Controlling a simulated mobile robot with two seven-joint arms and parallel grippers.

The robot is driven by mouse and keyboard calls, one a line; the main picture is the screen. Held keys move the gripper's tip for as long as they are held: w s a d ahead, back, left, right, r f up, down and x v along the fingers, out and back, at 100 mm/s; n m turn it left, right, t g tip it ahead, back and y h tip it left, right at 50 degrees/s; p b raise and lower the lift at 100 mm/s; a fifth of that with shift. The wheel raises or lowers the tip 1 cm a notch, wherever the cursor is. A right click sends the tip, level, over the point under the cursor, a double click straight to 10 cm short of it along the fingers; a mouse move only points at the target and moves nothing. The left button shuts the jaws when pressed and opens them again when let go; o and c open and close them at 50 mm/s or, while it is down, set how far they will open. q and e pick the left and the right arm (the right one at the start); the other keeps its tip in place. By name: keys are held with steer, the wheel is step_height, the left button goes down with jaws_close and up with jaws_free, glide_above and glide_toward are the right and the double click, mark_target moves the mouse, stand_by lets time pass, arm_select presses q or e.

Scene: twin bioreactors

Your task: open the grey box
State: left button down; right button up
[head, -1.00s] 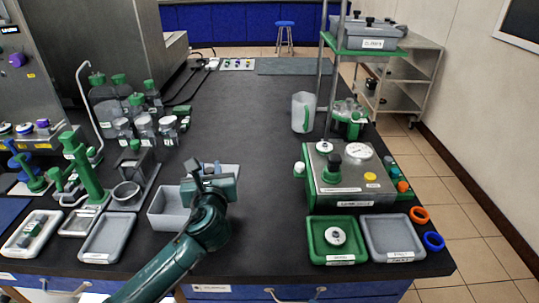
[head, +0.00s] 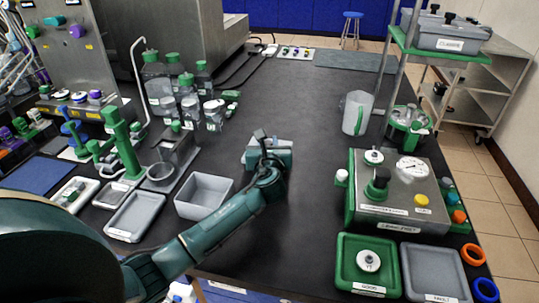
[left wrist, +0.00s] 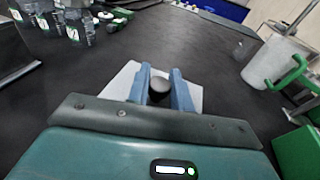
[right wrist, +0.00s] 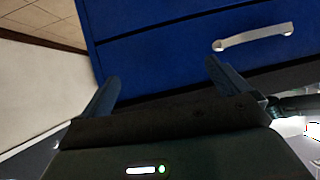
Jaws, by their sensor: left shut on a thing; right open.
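The grey box (head: 205,191) stands open on the black bench, left of my left forearm in the head view. Its inside shows and looks empty from here. Its light grey lid (left wrist: 122,84) is apart from the box, to its right and farther back. My left gripper (left wrist: 160,88) is shut on the lid's black knob (left wrist: 159,89), with the lid beneath the fingers. The lid's edge also shows in the head view (head: 249,157). I cannot tell whether the lid touches the bench. My right gripper (right wrist: 160,76) is open and empty, facing a blue drawer front (right wrist: 190,45).
Grey trays (head: 135,217), a green stand (head: 121,145) and bottles (head: 158,85) are left and behind. A steel-topped device (head: 396,186), green tray (head: 367,265) and jug (head: 355,112) stand right. The bench middle (head: 300,105) is clear.

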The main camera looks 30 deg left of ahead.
arm_select(q)
steer(key=shift+f+b, duration=0.35)
steer(key=shift+f, duration=1.4)
steer(key=shift+f, duration=0.1)
steer(key=c, duration=1.2)
jaws_free()
steer(key=shift+c, duration=0.2)
steer(key=p+v, duration=0.1)
steer(key=v, duration=1.1)
steer(key=shift+r, duration=0.2)
